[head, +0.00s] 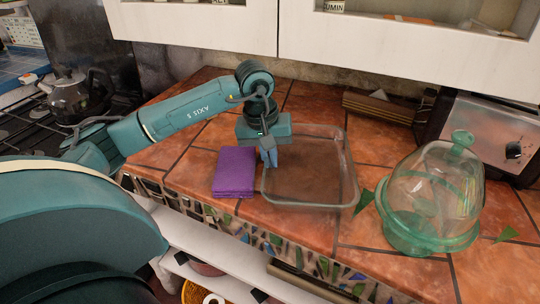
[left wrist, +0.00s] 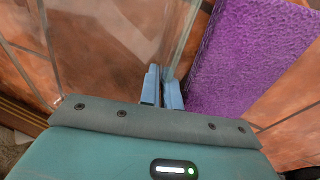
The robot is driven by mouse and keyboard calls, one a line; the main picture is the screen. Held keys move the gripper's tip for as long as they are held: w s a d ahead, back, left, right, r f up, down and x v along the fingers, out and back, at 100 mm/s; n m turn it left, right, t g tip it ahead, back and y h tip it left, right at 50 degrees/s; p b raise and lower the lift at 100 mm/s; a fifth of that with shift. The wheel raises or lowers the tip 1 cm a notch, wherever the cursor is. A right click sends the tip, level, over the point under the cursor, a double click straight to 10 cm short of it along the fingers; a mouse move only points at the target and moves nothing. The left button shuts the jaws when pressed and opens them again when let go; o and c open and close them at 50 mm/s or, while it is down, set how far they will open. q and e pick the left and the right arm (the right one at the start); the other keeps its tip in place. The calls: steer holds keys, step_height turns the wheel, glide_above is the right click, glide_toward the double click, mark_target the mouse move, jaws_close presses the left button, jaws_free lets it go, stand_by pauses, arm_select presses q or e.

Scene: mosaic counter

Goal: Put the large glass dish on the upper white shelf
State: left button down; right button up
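The large glass dish (head: 312,203) is a clear rectangular dish standing flat on the terracotta tile counter. My left gripper (head: 269,157) reaches down to its left wall. In the left wrist view, the two blue fingertips (left wrist: 162,88) are close together with the wall of the glass dish (left wrist: 178,42) between them, so the gripper looks shut on it. A white shelf (head: 210,276) shows below the counter's front edge, and white cabinets (head: 195,25) hang above the counter. I cannot tell which is meant by the upper shelf. My right gripper is not in view.
A green glass dome (head: 433,195) stands to the right, before a metal appliance (head: 490,135). A kettle (head: 72,97) stands on the stove at left. Loose green shards lie near the dome.

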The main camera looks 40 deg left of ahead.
arm_select(q)
steer(key=shift+r, duration=0.15)
steer(key=c, duration=2)
jaws_free()
steer(key=shift+f, duration=0.25)
steer(key=shift+c, duration=0.2)
steer(key=o, duration=0.4)
steer(key=shift+r, duration=0.15)
